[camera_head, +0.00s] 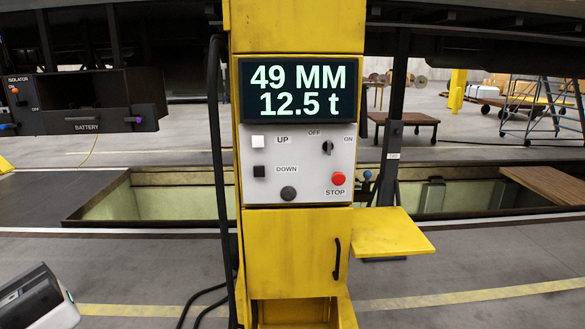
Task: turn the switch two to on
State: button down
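A small black rotary switch (327,147) sits on the light grey control panel (300,187) of a yellow column. OFF is printed above it to the left and ON to its right. The knob is too small to tell for certain which label it points at. No label reading "two" shows.
The panel has a white UP button (257,141), a black DOWN button (259,171) and a red STOP button (338,178). The display (298,90) above reads 49 MM, 12.5 t. A yellow shelf (391,235) juts right below. A black cable (217,150) hangs left.

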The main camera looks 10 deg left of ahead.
aim_at(328, 145)
jog(key=i+l+u, duration=0.2)
jog(key=i+l, duration=0.15)
jog(key=i+l+u, duration=0.2)
jog(key=l, duration=0.3)
jog(key=i+j, duration=0.05)
jog(key=i, duration=0.05)
